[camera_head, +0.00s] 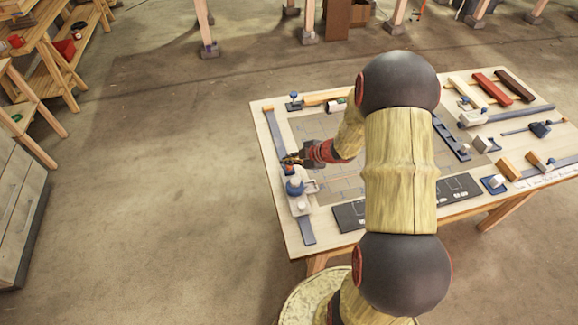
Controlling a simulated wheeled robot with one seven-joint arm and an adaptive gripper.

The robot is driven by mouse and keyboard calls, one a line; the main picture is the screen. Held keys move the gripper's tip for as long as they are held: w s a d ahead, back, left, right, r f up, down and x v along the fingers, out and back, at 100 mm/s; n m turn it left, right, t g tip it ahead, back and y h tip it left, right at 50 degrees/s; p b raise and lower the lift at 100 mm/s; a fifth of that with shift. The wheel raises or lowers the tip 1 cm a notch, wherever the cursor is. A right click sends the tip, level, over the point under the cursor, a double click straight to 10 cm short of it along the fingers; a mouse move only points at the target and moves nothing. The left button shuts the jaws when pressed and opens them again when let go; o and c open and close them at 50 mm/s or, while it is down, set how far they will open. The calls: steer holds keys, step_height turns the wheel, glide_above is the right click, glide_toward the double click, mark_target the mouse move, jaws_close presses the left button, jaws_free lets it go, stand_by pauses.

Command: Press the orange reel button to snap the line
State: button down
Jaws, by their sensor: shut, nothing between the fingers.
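My gripper (292,160) is at the left part of the workbench, at the end of my arm reaching in from the right. Its fingers are shut and empty, and it is small in this view. Just in front of it stands a pale device with a blue round part (294,186), on or beside a long grey strip (273,133). A small orange patch shows close to the fingertips, but I cannot tell whether it is the reel button or part of the gripper. I cannot make out the line or whether anything touches.
The workbench (262,108) holds clamps, wooden blocks, dark bars (516,86) and a red bar (491,89), mostly to the right. My arm hides its middle. Wooden shelves (60,60) and a grey cabinet (20,210) stand at the left. The floor between is clear.

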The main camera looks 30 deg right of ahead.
mark_target(288, 168)
steer(key=shift+f, duration=0.1)
steer(key=shift+f, duration=0.35)
steer(key=shift+f+b, duration=0.4)
steer(key=shift+f, duration=0.2)
stand_by(0.9)
steer(key=shift+r, duration=0.15)
steer(key=shift+r+p, duration=0.9)
steer(key=shift+p, duration=0.2)
step_height(288, 168, up, 5)
steer(key=p, duration=0.5)
stand_by(0.6)
